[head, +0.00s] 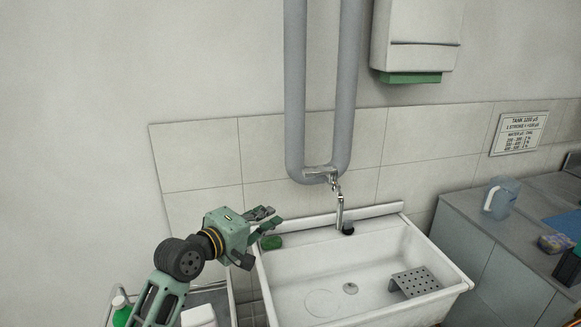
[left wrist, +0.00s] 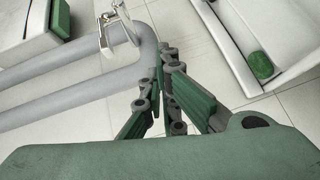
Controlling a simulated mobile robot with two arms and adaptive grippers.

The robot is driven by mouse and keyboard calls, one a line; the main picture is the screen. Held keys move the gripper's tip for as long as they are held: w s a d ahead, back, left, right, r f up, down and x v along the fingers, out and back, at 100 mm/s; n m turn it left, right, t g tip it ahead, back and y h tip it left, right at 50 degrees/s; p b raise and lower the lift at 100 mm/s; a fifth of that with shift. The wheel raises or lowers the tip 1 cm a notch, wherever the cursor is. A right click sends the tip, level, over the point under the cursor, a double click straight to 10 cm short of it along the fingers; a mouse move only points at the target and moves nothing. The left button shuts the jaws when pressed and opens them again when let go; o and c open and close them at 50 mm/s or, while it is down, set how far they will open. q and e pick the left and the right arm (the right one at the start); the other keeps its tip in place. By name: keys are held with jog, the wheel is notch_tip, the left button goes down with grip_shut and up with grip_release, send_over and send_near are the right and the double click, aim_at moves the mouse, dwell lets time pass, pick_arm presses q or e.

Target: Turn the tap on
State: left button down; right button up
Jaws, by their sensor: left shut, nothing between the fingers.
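The metal tap (head: 337,190) hangs over the sink from the grey U-shaped pipes, its spout pointing down. In the left wrist view the tap (left wrist: 115,28) shows at the top, beyond my fingertips. The white sink (head: 285,292) stands against the tiled wall. My left gripper (head: 268,222) is at the sink's back left corner, left of the tap and apart from it. Its fingers (left wrist: 160,70) are shut with nothing between them. My right gripper is in neither view.
A green oval item (head: 271,243) lies on the sink's back left rim. A perforated plate (head: 414,281) sits in the basin at the right. A dispenser (head: 417,38) hangs above. A clear jug (head: 500,197) stands on the right counter. A trolley with bottles is at lower left.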

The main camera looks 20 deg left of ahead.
pick_arm(q)
notch_tip(320, 180, up, 7)
jog(key=w+a+n+t, duration=0.2)
jog(key=w, duration=0.1)
jog(key=x, duration=0.3)
jog(key=p+x, duration=0.1)
jog(key=x, duration=0.2)
jog(key=d+x, duration=0.1)
jog(key=x, duration=0.2)
jog(key=shift+r+p, duration=0.15)
jog(key=shift+p, duration=0.15)
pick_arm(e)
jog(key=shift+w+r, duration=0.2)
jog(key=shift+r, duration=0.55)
pick_arm(q)
jog(key=shift+s, duration=0.1)
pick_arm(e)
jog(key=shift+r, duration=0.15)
